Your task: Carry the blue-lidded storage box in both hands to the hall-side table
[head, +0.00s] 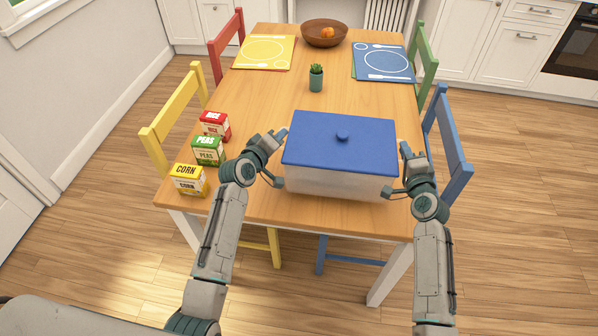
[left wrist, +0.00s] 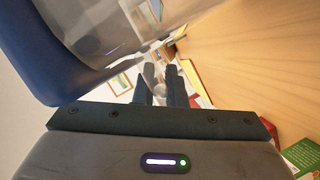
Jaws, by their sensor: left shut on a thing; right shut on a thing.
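The storage box (head: 335,183) has clear, whitish walls and a flat blue lid (head: 320,150) with a round knob. It is level over the near part of the wooden table; I cannot tell whether its base touches the tabletop. My left gripper (head: 277,160) is at its left side and my right gripper (head: 397,172) at its right side, both shut on it. The exact grip points are hard to see. In the left wrist view, the fingers (left wrist: 170,88) are close together beside the clear wall, and the blue lid (left wrist: 62,62) shows at left.
On the wooden table (head: 270,95), rice (head: 214,126), peas (head: 208,151) and corn (head: 189,180) cartons stand left of my left gripper. A small potted plant (head: 316,78), placemats and a fruit bowl (head: 325,33) are farther back. A blue chair (head: 452,150) is at right.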

